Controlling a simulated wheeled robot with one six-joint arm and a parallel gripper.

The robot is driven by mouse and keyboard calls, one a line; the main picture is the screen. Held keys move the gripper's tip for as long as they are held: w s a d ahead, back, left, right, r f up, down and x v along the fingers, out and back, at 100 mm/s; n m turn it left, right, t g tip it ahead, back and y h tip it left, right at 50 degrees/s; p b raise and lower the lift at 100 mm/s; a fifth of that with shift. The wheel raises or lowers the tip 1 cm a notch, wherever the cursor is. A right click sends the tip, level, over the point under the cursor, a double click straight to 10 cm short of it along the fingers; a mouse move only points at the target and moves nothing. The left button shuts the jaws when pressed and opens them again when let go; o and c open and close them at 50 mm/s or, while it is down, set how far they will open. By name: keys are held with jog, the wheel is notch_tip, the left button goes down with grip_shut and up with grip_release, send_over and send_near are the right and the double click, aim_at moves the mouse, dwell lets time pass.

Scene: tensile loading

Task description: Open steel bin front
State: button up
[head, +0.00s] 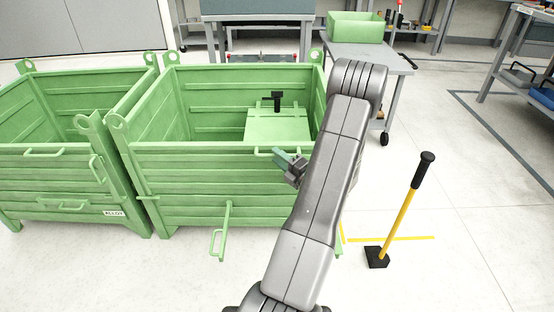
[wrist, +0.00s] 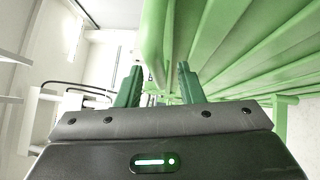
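Two green bins stand side by side. The left one (head: 60,170) has an ALLOY label. The right bin (head: 170,160) shows no readable label; my arm covers the right part of its front. Its front panel (head: 175,185) is upright, with a handle (head: 258,151) near the top edge and a long latch-like bar (head: 224,230) hanging lower down. My gripper (head: 283,157) is at the upper front, by the right end of that handle. In the wrist view, my gripper (wrist: 160,88) has its green fingers apart. A green bar (wrist: 153,45) shows between and beyond them; I see no contact.
Inside the right bin lies a green panel (head: 278,122) with a black upright piece (head: 277,100). A yellow-handled tool with a black base (head: 398,212) stands on the floor at right. Behind is a grey cart (head: 372,60) with a green tray (head: 356,28). The right floor is mostly clear.

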jog(key=shift+w+a+r, duration=0.15)
jog(key=shift+w+a, duration=0.3)
grip_shut()
